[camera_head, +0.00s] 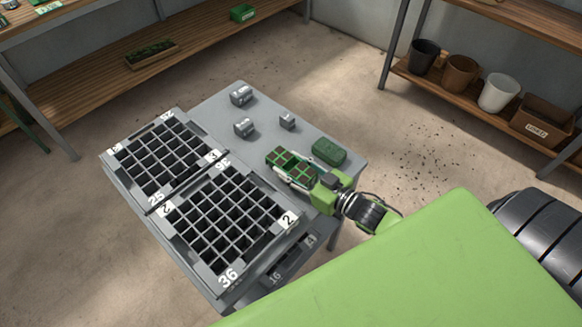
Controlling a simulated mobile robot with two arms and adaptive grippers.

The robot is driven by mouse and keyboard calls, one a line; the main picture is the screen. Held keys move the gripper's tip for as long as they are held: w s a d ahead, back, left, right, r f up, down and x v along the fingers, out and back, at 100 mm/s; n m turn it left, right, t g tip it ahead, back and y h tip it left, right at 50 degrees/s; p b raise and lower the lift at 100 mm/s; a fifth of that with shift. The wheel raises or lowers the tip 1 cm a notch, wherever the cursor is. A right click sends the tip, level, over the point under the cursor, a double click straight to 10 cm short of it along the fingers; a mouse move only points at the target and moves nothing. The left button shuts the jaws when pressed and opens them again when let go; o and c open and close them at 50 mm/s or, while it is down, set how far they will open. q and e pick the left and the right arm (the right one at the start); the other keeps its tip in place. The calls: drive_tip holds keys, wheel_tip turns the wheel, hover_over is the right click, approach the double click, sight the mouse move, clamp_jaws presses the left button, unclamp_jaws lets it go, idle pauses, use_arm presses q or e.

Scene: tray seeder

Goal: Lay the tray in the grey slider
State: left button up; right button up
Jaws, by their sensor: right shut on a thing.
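A small green tray (279,157) with several square, brown-looking cells is between the fingers of my right gripper (297,172), over the right part of the grey table. The gripper is shut on it. I cannot tell whether the tray touches the tabletop. Two grey grid frames fill the left and front of the table: one marked 25 (123,157) and one marked 36 (218,266). A grey part with a dark opening, marked 16 and 4 (276,278), shows low at the table's front right side. I cannot tell which grey part is the slider. My left gripper is out of view.
A dark green block (329,152) sits close behind my right gripper. Several small grey blocks (242,95) stand at the back of the table (215,105). Shelves with pots (460,73) stand at the back right. My green body covers the lower right.

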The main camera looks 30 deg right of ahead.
wheel_tip(320, 180, up, 3)
drive_tip(key=shift+f, duration=0.2)
drive_tip(key=s+a+r, duration=0.6)
drive_tip(key=s+r, duration=0.4)
drive_tip(key=s, duration=0.3)
drive_tip(key=w+r+n+g+y, duration=0.1)
drive_tip(key=w+r+n+y, duration=0.1)
drive_tip(key=r, duration=0.6)
drive_tip(key=shift+w+r+y, duration=0.2)
drive_tip(key=shift+w+y, duration=0.2)
drive_tip(key=shift+w, duration=0.4)
drive_tip(key=shift+d, duration=0.2)
drive_tip(key=shift+a, duration=0.1)
